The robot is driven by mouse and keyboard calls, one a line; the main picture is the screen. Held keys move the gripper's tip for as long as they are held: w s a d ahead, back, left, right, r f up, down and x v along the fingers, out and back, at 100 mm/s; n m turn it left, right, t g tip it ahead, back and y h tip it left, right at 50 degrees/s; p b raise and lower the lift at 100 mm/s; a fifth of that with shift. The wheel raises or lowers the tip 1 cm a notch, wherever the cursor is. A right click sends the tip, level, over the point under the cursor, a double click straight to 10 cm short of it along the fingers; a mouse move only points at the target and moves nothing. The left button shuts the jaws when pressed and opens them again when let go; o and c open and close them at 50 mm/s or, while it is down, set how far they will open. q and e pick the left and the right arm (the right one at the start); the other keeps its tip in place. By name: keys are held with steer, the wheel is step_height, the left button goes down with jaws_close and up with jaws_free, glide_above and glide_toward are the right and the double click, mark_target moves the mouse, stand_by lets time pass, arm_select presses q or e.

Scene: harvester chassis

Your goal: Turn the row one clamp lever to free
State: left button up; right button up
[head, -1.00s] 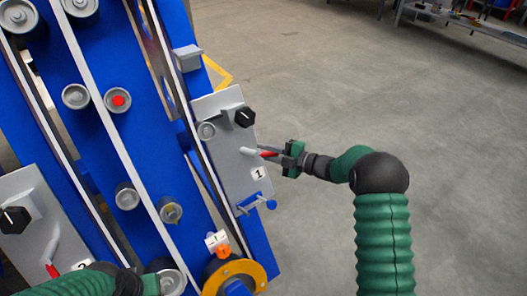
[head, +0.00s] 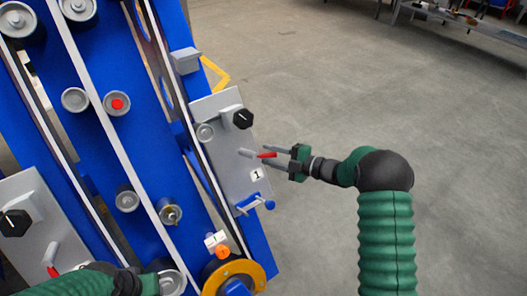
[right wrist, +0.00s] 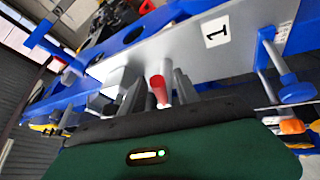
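The row one clamp lever (head: 247,154) is a pale stub with a red tip on the grey plate marked 1 (head: 229,170). It points right, toward my right gripper. My right gripper (head: 265,156) is open, with one finger on each side of the red tip; I see gaps and cannot tell if either finger touches. In the right wrist view the lever's red tip (right wrist: 158,88) sits between the fingers, under the plate with the "1" label (right wrist: 215,33). My left gripper (head: 150,284) is at the bottom, its fingers hidden or cut off.
A black knob (head: 243,119) sits above the lever and a blue T-handle (head: 254,203) below it. A second grey plate with a red-tipped lever (head: 50,258) is at lower left. The blue chassis (head: 150,150) carries several rollers. Open floor lies right.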

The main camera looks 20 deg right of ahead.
steer(key=p+v, duration=0.4)
steer(key=v, duration=1)
steer(key=shift+f, duration=0.1)
